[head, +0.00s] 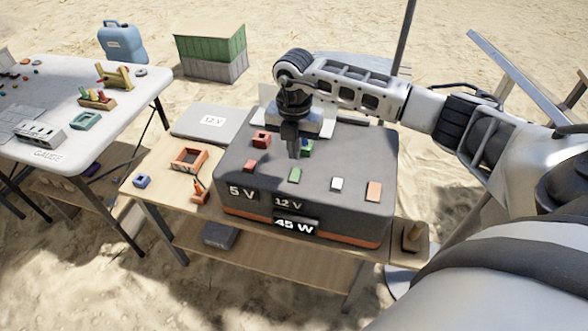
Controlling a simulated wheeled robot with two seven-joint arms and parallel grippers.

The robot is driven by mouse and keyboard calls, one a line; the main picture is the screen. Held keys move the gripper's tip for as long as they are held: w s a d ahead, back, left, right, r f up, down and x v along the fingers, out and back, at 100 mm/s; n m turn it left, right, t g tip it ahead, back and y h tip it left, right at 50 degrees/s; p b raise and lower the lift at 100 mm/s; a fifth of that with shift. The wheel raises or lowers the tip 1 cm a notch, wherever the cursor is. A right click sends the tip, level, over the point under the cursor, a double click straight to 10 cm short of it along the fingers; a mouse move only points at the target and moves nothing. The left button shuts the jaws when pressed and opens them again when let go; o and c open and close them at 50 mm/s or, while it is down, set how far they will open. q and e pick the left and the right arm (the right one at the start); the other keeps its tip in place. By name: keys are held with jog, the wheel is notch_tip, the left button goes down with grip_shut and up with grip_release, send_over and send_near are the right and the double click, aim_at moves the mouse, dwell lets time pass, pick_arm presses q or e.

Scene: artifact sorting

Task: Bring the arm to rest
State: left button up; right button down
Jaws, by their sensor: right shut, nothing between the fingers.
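My right arm comes in from the right and reaches over the dark grey block (345,205) marked 5 V, 12 V and 45 W on the wooden table. My right gripper (292,155) points down above the block's top and is shut and empty. A green piece with a dark opening (307,149) is close beside the fingers, partly hidden; I cannot tell whether they touch it. On the block's top are red pieces (261,139), a flat green piece (295,175), a white piece (337,184) and an orange piece (374,191). My left gripper is not in view.
A grey 12 V plate (212,121), an orange frame (204,150) and a small blue block (142,181) lie on the wooden table's left part. A white table (75,135) stands at left. A green crate (212,44) and blue canister (122,42) stand on sand behind.

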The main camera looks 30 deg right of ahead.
jog(key=shift+a, duration=0.1)
jog(key=s+a+f+n+y, duration=0.3)
jog(key=a+y, duration=0.4)
jog(key=a, duration=0.7)
jog(key=s+a+r+m+t+y, duration=0.2)
jog(key=s+a+r+y, duration=0.1)
jog(key=a+y, duration=0.3)
jog(key=s+a+r+m+t+y, duration=0.2)
jog(key=a+r+y, duration=0.15)
jog(key=a, duration=0.45)
jog(key=d+f+m+t+h, duration=0.5)
jog(key=d+m+t+h, duration=0.35)
jog(key=m+t, duration=0.55)
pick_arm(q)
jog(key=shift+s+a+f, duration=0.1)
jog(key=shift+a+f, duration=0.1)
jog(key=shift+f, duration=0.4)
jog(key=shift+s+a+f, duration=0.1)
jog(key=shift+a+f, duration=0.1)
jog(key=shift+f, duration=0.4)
pick_arm(e)
jog(key=s+d+f+m+g+h, duration=0.5)
jog(key=s+f+m+g, duration=0.3)
jog(key=s+f, duration=0.3)
jog(key=shift+d+f, duration=0.15)
jog(key=shift+f, duration=0.1)
